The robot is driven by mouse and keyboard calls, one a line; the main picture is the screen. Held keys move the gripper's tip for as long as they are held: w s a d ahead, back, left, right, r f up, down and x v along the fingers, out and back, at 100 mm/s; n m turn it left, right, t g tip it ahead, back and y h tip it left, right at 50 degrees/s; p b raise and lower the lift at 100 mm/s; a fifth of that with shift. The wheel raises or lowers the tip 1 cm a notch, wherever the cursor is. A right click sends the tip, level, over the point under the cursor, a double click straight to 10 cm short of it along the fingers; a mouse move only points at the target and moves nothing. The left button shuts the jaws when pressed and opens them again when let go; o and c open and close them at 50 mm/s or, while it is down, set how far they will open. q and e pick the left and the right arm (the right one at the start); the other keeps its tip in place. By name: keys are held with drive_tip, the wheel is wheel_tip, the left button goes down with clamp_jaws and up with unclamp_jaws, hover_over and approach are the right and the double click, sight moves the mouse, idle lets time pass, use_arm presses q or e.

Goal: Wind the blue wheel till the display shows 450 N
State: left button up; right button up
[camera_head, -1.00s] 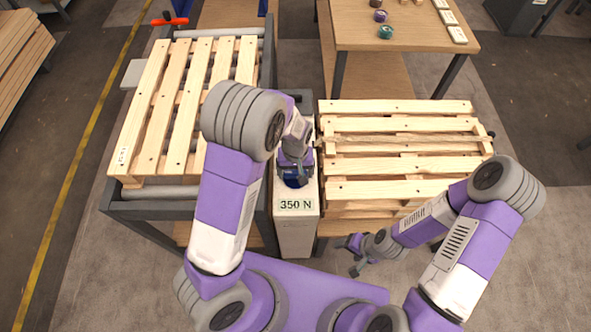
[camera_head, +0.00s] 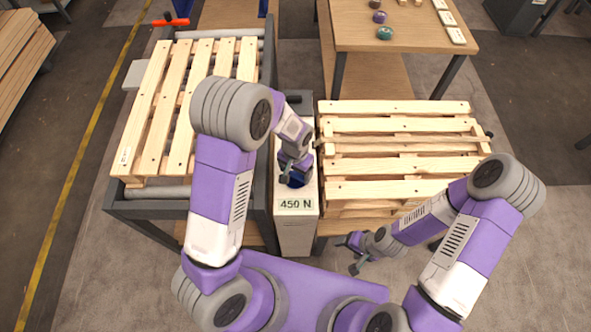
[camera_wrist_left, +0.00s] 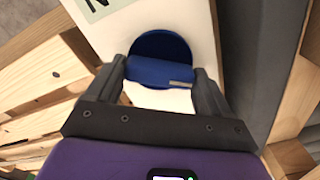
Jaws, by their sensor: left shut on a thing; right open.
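The blue wheel (camera_head: 297,180) sits on top of a white post (camera_head: 296,232) between the two pallets, mostly hidden by my left gripper in the head view. In the left wrist view the wheel (camera_wrist_left: 158,45) shows as a blue disc with a raised blue grip bar (camera_wrist_left: 160,72). My left gripper (camera_wrist_left: 163,82) is shut on that bar, one finger at each end. The display (camera_head: 296,204) on the post reads 450 N. My right gripper (camera_head: 352,256) is open and empty, low beside the right pallet's front edge.
A pallet (camera_head: 190,100) lies on a dark roller frame (camera_head: 150,207) at left. Stacked pallets (camera_head: 395,190) stand at right, close to the post. A wooden table (camera_head: 400,30) behind holds several small items. An orange-red handle (camera_head: 170,22) is at the back left.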

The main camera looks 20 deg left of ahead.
use_arm(q)
drive_tip(key=shift+s+f, duration=0.2)
drive_tip(key=shift+f, duration=0.05)
drive_tip(key=o, duration=0.9)
drive_tip(key=shift+o, duration=0.2)
drive_tip(key=shift+w+r+p, duration=0.15)
drive_tip(key=shift+r+p, duration=1.05)
drive_tip(key=shift+r, duration=2.6)
